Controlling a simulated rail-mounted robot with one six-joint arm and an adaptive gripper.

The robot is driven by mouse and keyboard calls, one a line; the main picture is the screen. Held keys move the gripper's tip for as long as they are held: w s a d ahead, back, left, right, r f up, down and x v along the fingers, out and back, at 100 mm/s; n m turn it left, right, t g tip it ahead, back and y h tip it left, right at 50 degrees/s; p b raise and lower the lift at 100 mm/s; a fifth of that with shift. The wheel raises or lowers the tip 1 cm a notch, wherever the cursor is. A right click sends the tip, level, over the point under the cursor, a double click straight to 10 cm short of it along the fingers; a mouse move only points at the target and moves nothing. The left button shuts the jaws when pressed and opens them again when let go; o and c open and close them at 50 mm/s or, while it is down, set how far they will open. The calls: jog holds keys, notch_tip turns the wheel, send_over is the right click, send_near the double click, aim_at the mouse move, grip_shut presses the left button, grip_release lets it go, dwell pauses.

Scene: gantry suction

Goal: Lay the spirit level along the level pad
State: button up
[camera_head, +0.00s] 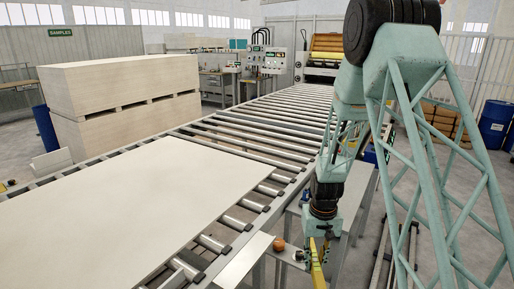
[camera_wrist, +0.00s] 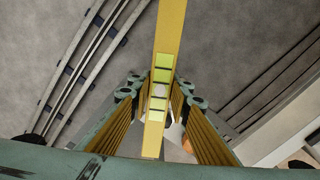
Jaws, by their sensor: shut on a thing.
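The spirit level (camera_wrist: 169,40) is a long yellow bar with green vial windows. In the wrist view it runs from the top edge down between the two fingers of my gripper (camera_wrist: 160,95). My gripper is shut on it. In the head view the yellow level (camera_head: 318,262) hangs below my gripper (camera_head: 317,233) at the lower right, beside the roller conveyor, and runs out of the bottom edge. I cannot make out the level pad in either view.
A pale board (camera_head: 120,215) lies on the roller conveyor (camera_head: 265,115). A small orange-brown object (camera_head: 278,244) sits on a grey bench surface (camera_head: 290,254) just left of my gripper. Stacked panels (camera_head: 120,90) stand at the left. Grey floor (camera_wrist: 235,45) shows below the level.

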jog(key=shift+m, duration=0.8)
jog(key=w+r, duration=0.2)
jog(key=r, duration=0.1)
jog(key=w+r, duration=0.2)
jog(key=r, duration=0.2)
jog(key=w+r, duration=0.2)
jog(key=r, duration=0.1)
jog(key=shift+w+r, duration=0.3)
jog(key=shift+w, duration=0.1)
jog(key=w+r+m, duration=0.1)
jog(key=w+r, duration=0.2)
jog(key=r, duration=0.9)
jog(key=shift+w+m, duration=0.35)
jog(key=shift+m, duration=0.05)
jog(key=shift+a+r, duration=0.1)
jog(key=shift+a, duration=0.05)
